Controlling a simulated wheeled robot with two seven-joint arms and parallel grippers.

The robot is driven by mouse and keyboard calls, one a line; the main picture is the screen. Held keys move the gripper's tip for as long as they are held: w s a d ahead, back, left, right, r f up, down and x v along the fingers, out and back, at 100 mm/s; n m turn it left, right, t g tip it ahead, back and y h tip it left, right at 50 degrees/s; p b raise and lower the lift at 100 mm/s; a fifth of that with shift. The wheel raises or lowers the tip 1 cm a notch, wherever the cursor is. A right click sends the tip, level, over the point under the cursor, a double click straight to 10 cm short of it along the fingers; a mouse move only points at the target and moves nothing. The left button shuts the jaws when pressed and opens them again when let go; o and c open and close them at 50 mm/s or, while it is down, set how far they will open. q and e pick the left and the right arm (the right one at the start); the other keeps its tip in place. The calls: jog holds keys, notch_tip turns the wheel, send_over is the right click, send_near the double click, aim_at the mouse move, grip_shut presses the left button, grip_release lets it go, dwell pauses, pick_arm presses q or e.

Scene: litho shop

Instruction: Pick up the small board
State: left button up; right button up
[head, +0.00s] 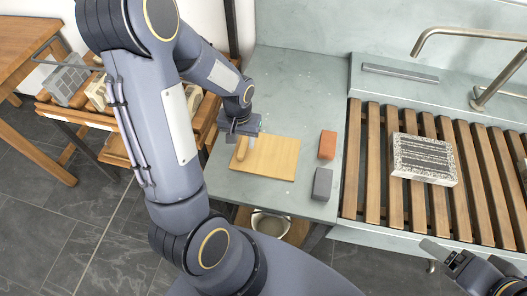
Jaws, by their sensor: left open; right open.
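The small board (273,159) is a light wooden rectangle lying flat on the grey-green worktop. A rounded, handle-like wooden shape (242,148) shows at its upper left corner, below my gripper. My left gripper (246,143) points down over that corner. Its jaws are small in the view and partly hidden by the wrist, and I cannot tell whether they touch the wood. My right gripper (445,252) is at the lower right, away from the board, open and empty.
An orange-red block (327,145) and a grey block (322,184) lie right of the board. A wooden shelf with blocks stands left. The worktop behind the board is clear.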

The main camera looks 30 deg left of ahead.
aim_at(242, 148)
pick_arm(q)
notch_tip(242, 148, down, 3)
jog(key=shift+s+f, duration=0.1)
jog(key=shift+f, duration=0.1)
jog(key=shift+c, duration=0.2)
grip_shut()
